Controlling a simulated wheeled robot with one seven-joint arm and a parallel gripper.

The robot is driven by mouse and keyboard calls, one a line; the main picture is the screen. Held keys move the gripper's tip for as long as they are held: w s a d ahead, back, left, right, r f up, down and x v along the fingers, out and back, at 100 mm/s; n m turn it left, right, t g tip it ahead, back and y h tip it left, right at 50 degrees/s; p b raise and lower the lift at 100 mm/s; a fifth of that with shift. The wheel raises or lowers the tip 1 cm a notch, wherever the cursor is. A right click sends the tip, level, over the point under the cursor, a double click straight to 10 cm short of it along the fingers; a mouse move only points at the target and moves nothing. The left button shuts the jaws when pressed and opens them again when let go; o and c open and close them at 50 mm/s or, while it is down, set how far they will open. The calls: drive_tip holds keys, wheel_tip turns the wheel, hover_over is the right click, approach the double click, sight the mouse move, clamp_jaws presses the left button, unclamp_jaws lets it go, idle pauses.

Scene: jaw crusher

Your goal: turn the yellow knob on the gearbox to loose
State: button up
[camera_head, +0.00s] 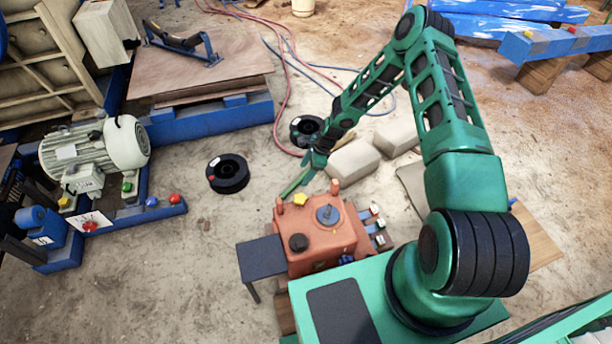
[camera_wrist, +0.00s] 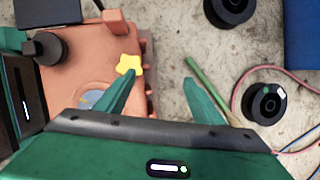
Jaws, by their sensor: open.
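The gearbox (camera_head: 322,237) is an orange-red box low in the middle of the head view, and its top also shows at the left of the wrist view (camera_wrist: 80,85). The yellow knob (camera_head: 300,199) is star-shaped and sits near the far edge of its top. In the wrist view the yellow knob (camera_wrist: 129,64) lies just beyond the tip of the left finger. My gripper (camera_wrist: 160,78) is open with nothing between its fingers. The fingers point past the gearbox edge, with the knob to their left. Whether a finger touches the knob I cannot tell.
A black knob (camera_head: 298,242) and a blue-grey round cap (camera_head: 328,215) are also on the gearbox top. A dark plate (camera_head: 262,258) juts out at left. Black spools (camera_head: 228,173), pale blocks (camera_head: 354,161) and a green stick (camera_wrist: 205,85) lie on the ground beyond.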

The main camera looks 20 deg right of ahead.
drive_tip(key=shift+w+a+r, duration=0.1)
drive_tip(key=shift+w+r, duration=0.25)
drive_tip(key=shift+r, duration=0.5)
drive_tip(key=shift+w+r, duration=0.35)
drive_tip(key=shift+r, duration=0.5)
drive_tip(key=v, duration=1)
drive_tip(key=shift+r, duration=0.3)
